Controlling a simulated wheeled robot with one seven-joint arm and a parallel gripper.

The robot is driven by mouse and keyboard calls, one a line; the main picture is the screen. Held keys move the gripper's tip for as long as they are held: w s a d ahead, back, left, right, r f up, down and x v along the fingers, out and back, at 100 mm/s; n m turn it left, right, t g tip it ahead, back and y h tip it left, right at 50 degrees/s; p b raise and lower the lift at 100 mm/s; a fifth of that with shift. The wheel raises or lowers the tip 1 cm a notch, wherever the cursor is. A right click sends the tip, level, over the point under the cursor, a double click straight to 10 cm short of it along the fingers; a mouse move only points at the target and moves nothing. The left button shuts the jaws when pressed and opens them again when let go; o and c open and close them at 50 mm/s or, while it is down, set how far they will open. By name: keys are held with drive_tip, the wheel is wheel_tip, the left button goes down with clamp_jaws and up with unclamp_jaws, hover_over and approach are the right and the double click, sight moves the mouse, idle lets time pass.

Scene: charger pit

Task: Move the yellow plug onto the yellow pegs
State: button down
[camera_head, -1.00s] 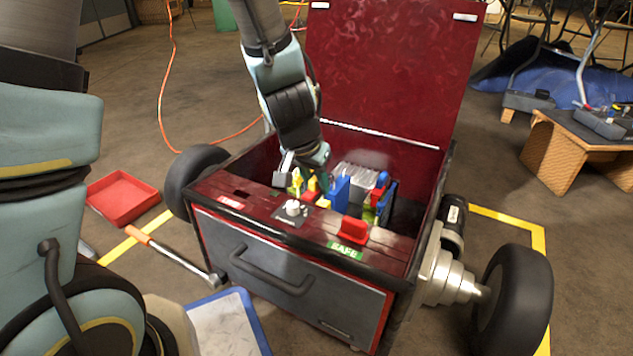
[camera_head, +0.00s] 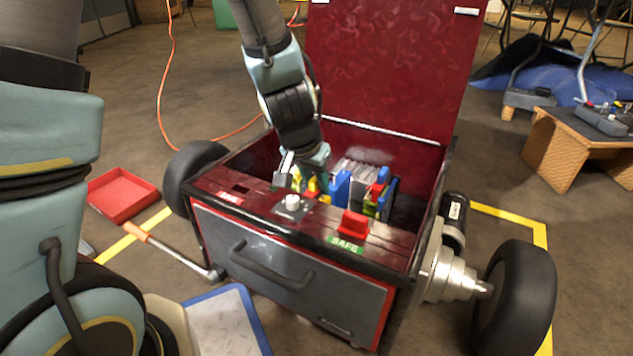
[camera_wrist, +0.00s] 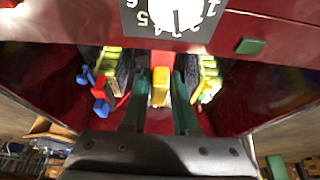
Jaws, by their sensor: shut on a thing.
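The yellow plug (camera_wrist: 160,85) sits between the two dark green fingers of my gripper (camera_wrist: 159,108) in the wrist view, and the gripper is shut on it. In the head view my gripper (camera_head: 308,172) reaches down inside the open dark red box (camera_head: 288,262), behind its front ledge. Small yellow pieces (camera_head: 312,186) show just below the fingers there. I cannot tell which of them is the plug. Yellow-green blocks stand to the left (camera_wrist: 109,62) and right (camera_wrist: 206,72) of the fingers in the wrist view. The yellow pegs cannot be made out clearly.
A blue block (camera_head: 341,188) and a red-topped cluster (camera_head: 379,190) stand right of the gripper. The front ledge carries a white knob (camera_head: 292,203) and a red switch (camera_head: 354,224). The raised lid (camera_head: 385,70) closes off the back. A red tray (camera_head: 122,196) lies on the floor.

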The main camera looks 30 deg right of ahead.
drive_tip(key=shift+f+b, duration=0.75)
drive_tip(key=shift+f, duration=0.15)
drive_tip(key=c, duration=0.6)
unclamp_jaws()
drive_tip(key=p+v, duration=0.7)
drive_tip(key=v, duration=0.4)
drive_tip(key=shift+d, duration=0.1)
